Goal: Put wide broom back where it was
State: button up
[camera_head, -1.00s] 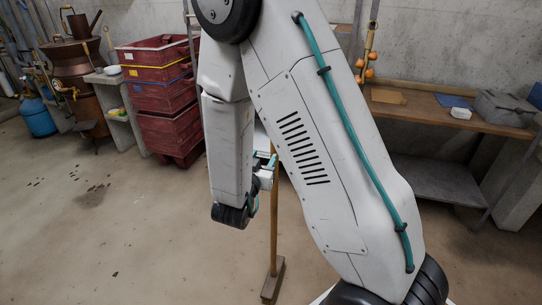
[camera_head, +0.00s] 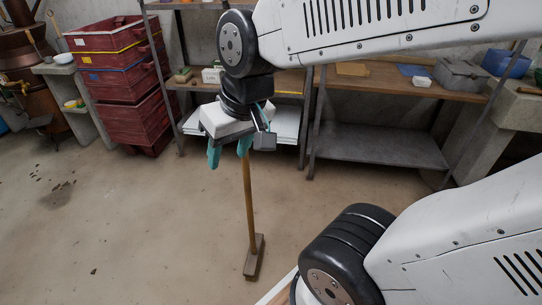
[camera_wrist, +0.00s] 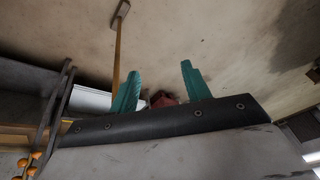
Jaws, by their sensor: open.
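The wide broom stands upright, head down on the floor, in the middle of the head view. Its wooden handle (camera_head: 249,205) rises from a brown head (camera_head: 254,258). My gripper (camera_head: 228,153) points down at the handle's upper part, and its teal fingers are apart. The handle's top is hidden behind the gripper. In the wrist view the broom head (camera_wrist: 122,9) is at the top and the handle (camera_wrist: 117,50) runs to the left finger of my gripper (camera_wrist: 157,82). I cannot tell whether they touch. The gap between the fingertips holds nothing.
Red stacked crates (camera_head: 117,75) stand at the left. A wooden-topped workbench (camera_head: 375,92) with a grey lower shelf (camera_head: 380,148) is behind at the right. White sheets (camera_head: 284,124) lie on a low shelf behind my gripper. The floor around the broom is clear.

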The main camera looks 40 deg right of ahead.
jog(key=s+d+r+g+h, duration=0.1)
jog(key=s+d+g, duration=0.1)
jog(key=s, duration=0.6)
jog(key=shift+d+r, duration=0.3)
jog(key=shift+d, duration=0.1)
